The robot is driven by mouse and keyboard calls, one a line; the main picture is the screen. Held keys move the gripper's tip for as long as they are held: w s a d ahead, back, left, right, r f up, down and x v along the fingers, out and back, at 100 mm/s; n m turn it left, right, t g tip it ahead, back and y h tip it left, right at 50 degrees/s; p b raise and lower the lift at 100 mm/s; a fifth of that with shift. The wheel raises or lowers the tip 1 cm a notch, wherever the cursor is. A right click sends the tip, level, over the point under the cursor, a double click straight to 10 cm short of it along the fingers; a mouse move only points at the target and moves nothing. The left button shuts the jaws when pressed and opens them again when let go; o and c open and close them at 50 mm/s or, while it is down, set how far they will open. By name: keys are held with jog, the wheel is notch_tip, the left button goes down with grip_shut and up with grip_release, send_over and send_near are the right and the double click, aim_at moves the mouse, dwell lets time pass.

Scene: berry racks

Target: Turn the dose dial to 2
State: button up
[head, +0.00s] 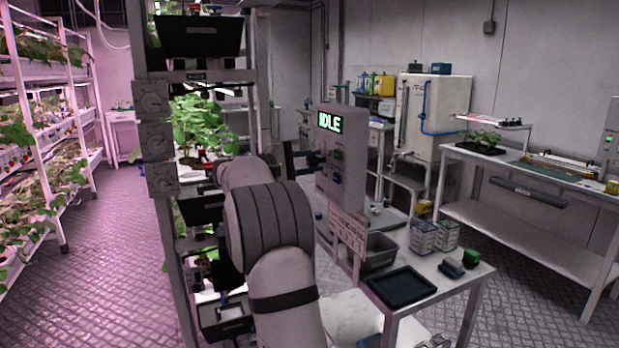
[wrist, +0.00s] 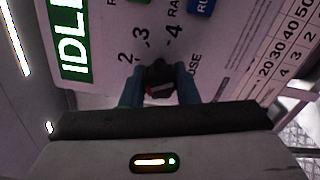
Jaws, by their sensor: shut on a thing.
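The dose dial (wrist: 158,74) is a dark round knob on a pale control panel (wrist: 110,22). The printed numbers 2, 3 and 4 show beside it in the wrist view. My gripper (wrist: 158,82) is shut on the dial, with one blue finger on each side of it. A small white and red mark shows on the knob, but I cannot tell which number it points at. In the head view the panel box (head: 348,150) stands beyond my arm, its green display (head: 329,123) reading IDLE. The dial is hidden there.
A metal table (head: 440,276) right of the panel holds a black tray (head: 402,287), a grey bin and small boxes. A plant rack (head: 163,235) with several dials on its post stands close on the left. The floor (head: 110,265) is clear further left.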

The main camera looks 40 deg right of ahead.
jog(key=m+b, duration=0.3)
jog(key=shift+r+m+b, duration=0.15)
jog(key=shift+m+b, duration=0.95)
jog(key=shift+m, duration=0.1)
jog(key=shift+r, duration=0.1)
jog(key=o, duration=1)
jog(key=shift+c, duration=0.2)
jog(key=shift+f, duration=0.2)
jog(key=shift+w, duration=0.1)
jog(key=shift+w+a, duration=0.1)
jog(key=shift+a, duration=0.25)
jog(key=v, duration=0.7)
